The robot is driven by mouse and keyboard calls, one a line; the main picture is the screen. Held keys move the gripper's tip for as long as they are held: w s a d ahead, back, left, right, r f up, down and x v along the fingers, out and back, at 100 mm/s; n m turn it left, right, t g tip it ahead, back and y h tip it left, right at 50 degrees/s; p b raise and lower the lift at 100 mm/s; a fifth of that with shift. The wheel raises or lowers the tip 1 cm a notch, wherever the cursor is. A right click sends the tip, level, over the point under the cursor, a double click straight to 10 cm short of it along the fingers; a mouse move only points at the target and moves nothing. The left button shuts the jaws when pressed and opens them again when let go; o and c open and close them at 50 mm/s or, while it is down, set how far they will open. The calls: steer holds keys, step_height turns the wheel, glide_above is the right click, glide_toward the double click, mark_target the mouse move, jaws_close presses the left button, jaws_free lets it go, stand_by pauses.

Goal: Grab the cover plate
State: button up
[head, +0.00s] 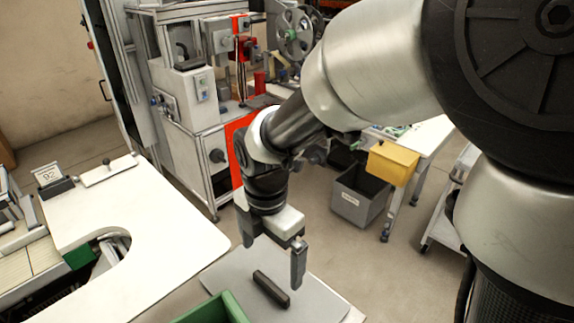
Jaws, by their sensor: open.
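A flat pale plate with a small knob on top (122,171), which looks like the cover plate, lies at the far edge of the white table (140,240) on the left. My gripper (271,250) points down at the lower middle, well to the right of the plate and apart from it. Its two fingers are spread with nothing between them. It is above a grey surface (228,268) on which a dark bar (271,289) lies.
A sign in a dark holder (51,180) stands left of the plate. A green bin (212,309) is at the bottom edge. A machine with reels (190,105) stands behind. A grey bin (360,196) and yellow bin (391,163) are at right. The white tabletop's middle is clear.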

mark_target(271, 285)
steer(key=f, duration=0.9)
steer(key=shift+a+f, duration=0.1)
steer(key=shift+a, duration=0.1)
steer(key=c, duration=1.7)
